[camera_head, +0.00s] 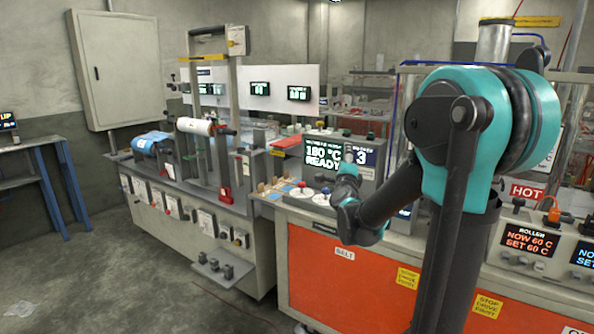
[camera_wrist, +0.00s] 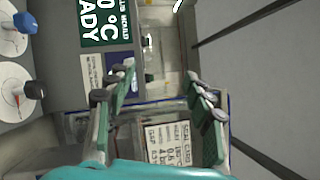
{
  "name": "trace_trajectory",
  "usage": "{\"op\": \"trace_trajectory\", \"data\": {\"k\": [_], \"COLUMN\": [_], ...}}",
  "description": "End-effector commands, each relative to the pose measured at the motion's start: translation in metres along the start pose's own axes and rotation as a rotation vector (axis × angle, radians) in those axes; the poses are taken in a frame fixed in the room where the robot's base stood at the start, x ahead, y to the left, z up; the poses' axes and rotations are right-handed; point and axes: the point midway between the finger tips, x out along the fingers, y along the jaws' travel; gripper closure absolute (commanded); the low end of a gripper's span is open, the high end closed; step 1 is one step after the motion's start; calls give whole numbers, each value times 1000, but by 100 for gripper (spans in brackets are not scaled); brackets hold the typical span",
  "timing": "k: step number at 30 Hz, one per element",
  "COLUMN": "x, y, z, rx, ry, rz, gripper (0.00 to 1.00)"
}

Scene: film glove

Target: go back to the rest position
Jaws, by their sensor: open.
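My gripper (camera_wrist: 160,85) is open in the wrist view. Its two green-padded fingers stand apart, with no object held between them. Below and beyond the fingers is a printed white card (camera_wrist: 168,143), seen sideways. My arm crosses the right half of the head view and reaches toward the sealing machine's control box (camera_head: 322,160), whose screen reads 180 °C READY. The fingers cannot be made out in the head view. The same screen (camera_wrist: 105,22) shows sideways at the top of the wrist view.
Several knobs stand by the control box; a blue one (camera_wrist: 24,22) and a black one (camera_wrist: 33,90) show in the wrist view. An orange-fronted bench (camera_head: 340,275) is below my arm. A grey machine bench (camera_head: 205,215) with film rolls stands left. Floor at front left is mostly clear.

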Motion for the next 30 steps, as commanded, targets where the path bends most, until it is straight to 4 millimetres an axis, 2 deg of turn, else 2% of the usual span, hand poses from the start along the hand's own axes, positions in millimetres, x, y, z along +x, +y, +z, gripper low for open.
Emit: {"op": "trace_trajectory", "data": {"k": [4,8,12,15,18,21,24,27,30], "x": [-50,-107,-183,-240,-295,-342,-377,-398,-407], "y": [41,89,142,172,195,208,215,217,218], "z": [20,20,-2,-28,-58,-85,-106,-118,-123], "rx": [-347,-652,-960,-1146,-1295,-1403,-1470,-1503,-1517], "ry": [-204,-384,-580,-715,-840,-950,-1030,-1080,-1102], "rz": [193,372,576,723,864,990,1084,1143,1168], "gripper": [47,47,47,47,47,47,47,47,47]}}
